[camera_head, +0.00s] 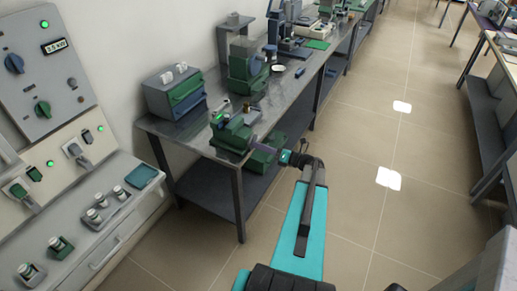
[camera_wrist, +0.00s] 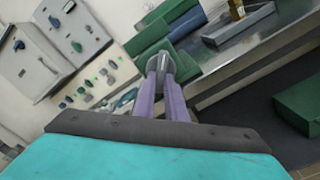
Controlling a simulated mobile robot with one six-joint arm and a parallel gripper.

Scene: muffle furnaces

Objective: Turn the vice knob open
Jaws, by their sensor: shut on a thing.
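The green vice (camera_head: 232,137) stands at the near corner of the metal workbench. In the wrist view its green body (camera_wrist: 150,38) is at the top middle. The vice knob (camera_wrist: 155,62) is a grey round piece facing the wrist camera. My gripper (camera_wrist: 160,70) has purple fingers that are shut on the knob. In the head view my gripper (camera_head: 262,154) reaches from the right to the front of the vice, and the knob is too small to make out there.
A green box (camera_head: 262,158) lies on the lower shelf below my gripper. A control panel (camera_head: 45,70) stands at left. The tiled floor (camera_head: 370,130) at right is clear.

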